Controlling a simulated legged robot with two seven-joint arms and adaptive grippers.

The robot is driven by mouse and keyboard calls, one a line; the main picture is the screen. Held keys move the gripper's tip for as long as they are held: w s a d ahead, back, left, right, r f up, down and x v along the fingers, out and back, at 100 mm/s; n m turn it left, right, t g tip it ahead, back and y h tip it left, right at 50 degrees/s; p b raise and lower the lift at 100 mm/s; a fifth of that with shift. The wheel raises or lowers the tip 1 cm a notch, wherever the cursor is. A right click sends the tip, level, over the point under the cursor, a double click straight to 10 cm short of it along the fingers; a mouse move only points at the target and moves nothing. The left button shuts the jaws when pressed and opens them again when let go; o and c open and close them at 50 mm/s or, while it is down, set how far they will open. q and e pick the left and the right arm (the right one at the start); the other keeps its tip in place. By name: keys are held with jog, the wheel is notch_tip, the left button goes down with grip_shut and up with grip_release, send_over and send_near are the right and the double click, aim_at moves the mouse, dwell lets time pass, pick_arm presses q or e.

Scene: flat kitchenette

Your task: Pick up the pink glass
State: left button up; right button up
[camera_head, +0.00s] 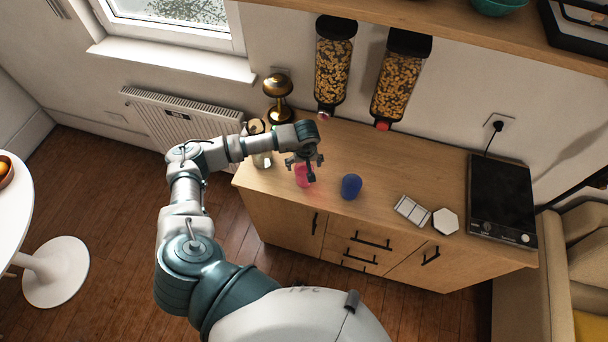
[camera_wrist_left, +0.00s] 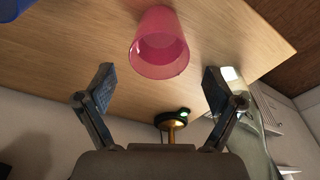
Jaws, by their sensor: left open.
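The pink glass (camera_head: 302,176) stands on the wooden counter near its left end, partly hidden by my left gripper in the head view. In the left wrist view the pink glass (camera_wrist_left: 160,44) shows whole, beyond the fingertips and roughly midway between them. My left gripper (camera_head: 312,169) is above and close to the glass. Its fingers (camera_wrist_left: 155,88) are spread wide with nothing between them. I cannot tell the exact gap between fingers and glass. My right gripper is in neither view.
A blue cup (camera_head: 351,186) stands just right of the glass. A glass jar (camera_head: 262,158) and a gold lamp (camera_head: 278,98) stand at the counter's left end. A white tray (camera_head: 411,210), a white hexagonal piece (camera_head: 445,221) and a black hob (camera_head: 502,199) lie to the right. Dispensers (camera_head: 334,65) hang behind.

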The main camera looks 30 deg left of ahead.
aim_at(304, 175)
pick_arm(q)
notch_tip(304, 175, down, 4)
jog(key=shift+w+r, duration=0.15)
jog(key=shift+r, duration=0.1)
jog(key=shift+w+a+f+p, duration=0.15)
jog(key=shift+f+p, duration=0.35)
jog(key=shift+f, duration=0.85)
jog(key=shift+w+a+f+p, duration=0.1)
jog(key=shift+f+p, duration=0.4)
jog(key=shift+f, duration=0.85)
jog(key=shift+s, duration=0.15)
jog(key=c, duration=1.4)
